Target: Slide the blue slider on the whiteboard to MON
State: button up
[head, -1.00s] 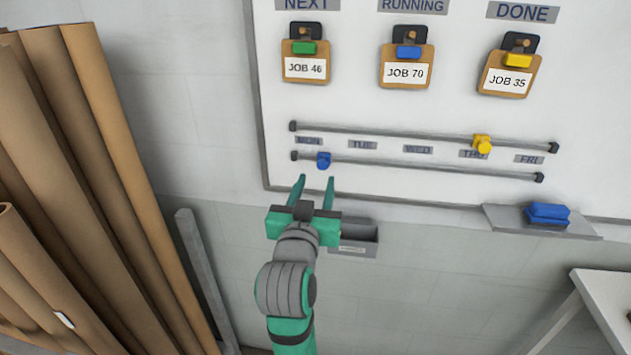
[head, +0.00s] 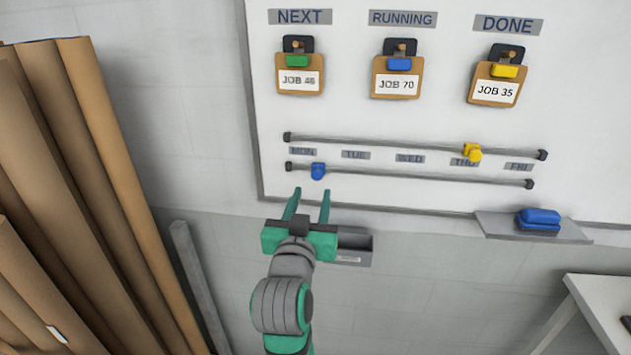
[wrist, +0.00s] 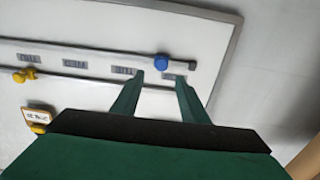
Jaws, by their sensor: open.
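The blue slider (head: 318,171) sits on the lower rail (head: 420,176) of the whiteboard (head: 400,20), near the rail's left end. It is a little right of the MON label (head: 302,152) and well left of TUE. My gripper (head: 311,191) is open and empty, its two fingers pointing at the board just below the slider. In the wrist view, which shows the board upside down, the blue slider (wrist: 162,61) lies beyond and between the fingertips (wrist: 160,76). I see no contact between them.
A yellow slider (head: 472,152) sits on the upper rail near THU. A tray with a blue eraser (head: 538,219) is at the lower right. A small grey box (head: 354,248) hangs behind my gripper. Brown rolls (head: 60,160) stand at the left.

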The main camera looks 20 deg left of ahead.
aim_at(317, 175)
jog(key=w, duration=0.5)
jog(key=w+a, duration=0.1)
jog(key=w, duration=0.2)
jog(key=shift+w+a, duration=0.1)
jog(key=shift+w, duration=0.1)
grip_shut()
